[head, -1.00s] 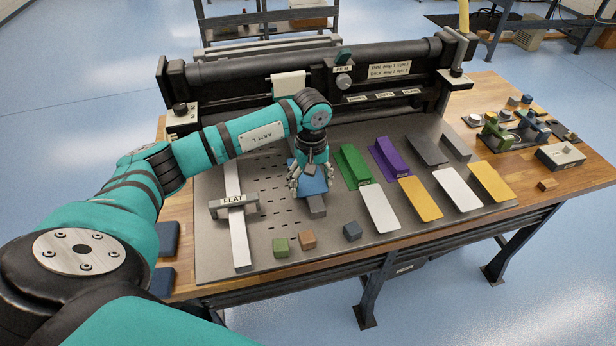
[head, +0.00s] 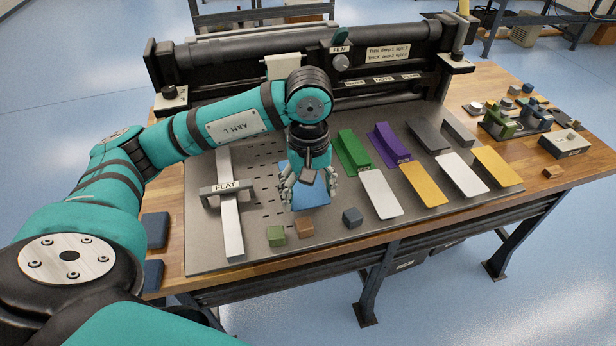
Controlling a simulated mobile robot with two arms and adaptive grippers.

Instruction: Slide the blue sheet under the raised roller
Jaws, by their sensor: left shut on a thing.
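The blue sheet (head: 313,196) is in the middle of the grey bed, partly hidden beneath my left gripper. My left gripper (head: 309,194) points down over it, shut on it, with fingers at both sides. The exact contact is hidden, and I cannot tell whether the sheet is lifted clear of the bed. The long dark roller (head: 260,58) spans the press at the back, beyond the gripper and apart from the sheet. The gap under the roller is too dark to judge. My right gripper is not in view.
On the bed (head: 200,250), a FLAT bracket (head: 226,187) straddles a pale strip at left. Green (head: 276,235), brown (head: 305,227) and grey (head: 352,218) blocks stand in front. Green (head: 351,150) and purple (head: 388,146) holders and several white and yellow plates are at right.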

